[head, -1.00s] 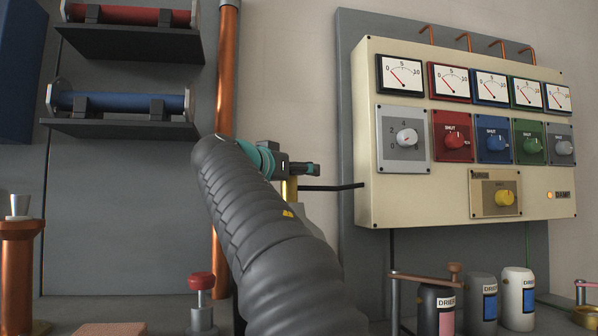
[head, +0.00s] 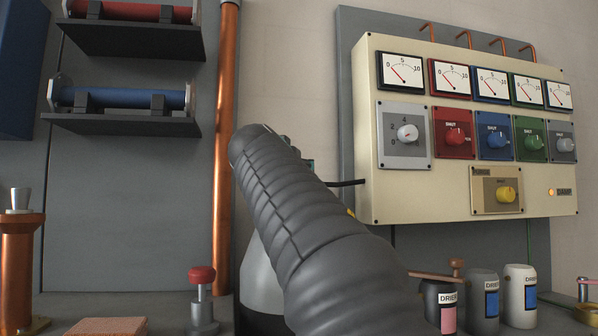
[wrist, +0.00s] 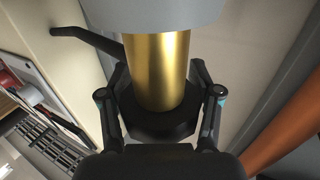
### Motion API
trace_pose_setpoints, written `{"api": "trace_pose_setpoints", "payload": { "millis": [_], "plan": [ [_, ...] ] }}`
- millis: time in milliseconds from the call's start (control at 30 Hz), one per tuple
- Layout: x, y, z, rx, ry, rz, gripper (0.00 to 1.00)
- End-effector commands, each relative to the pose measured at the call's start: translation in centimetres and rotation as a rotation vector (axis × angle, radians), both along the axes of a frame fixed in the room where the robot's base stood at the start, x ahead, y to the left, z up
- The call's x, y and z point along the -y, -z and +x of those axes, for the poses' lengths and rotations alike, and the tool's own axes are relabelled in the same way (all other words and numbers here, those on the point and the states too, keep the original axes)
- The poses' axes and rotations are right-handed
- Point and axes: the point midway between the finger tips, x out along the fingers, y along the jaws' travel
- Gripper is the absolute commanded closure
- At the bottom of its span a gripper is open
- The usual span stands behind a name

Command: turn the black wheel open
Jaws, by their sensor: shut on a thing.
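The black wheel (wrist: 158,127) shows in the wrist view at the near end of a brass stem (wrist: 155,70), which comes out of a grey body (wrist: 150,14). My gripper (wrist: 160,105) has one finger on each side of the wheel and is shut on it. Part of the wheel's near side is hidden by my gripper's palm. In the head view my dark ribbed arm covers the wheel and almost all of the gripper. I cannot tell how far the wheel is turned.
A cream panel (head: 400,205) with dials and knobs stands to the right, with a dark pipe (head: 347,183) at its left side. A copper pipe (head: 226,110) rises on the left. Drier bottles (head: 520,310) and a red-topped plunger (head: 202,275) stand below.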

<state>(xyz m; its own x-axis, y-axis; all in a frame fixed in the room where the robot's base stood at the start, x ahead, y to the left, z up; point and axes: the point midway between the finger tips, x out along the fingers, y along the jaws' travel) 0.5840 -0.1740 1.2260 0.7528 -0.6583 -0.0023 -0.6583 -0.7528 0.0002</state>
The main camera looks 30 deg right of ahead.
Motion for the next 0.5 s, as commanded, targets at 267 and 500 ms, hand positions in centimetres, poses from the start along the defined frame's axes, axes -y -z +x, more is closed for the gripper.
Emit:
{"api": "trace_pose_setpoints", "payload": {
  "millis": [267, 500],
  "plan": [
    [-0.07, -0.18, -0.1, 0.001, -0.133, 0.003, 0.71],
    [-0.2, -0.23, 0.02, 0.003, -0.227, 0.002, 0.71]
  ]
}}
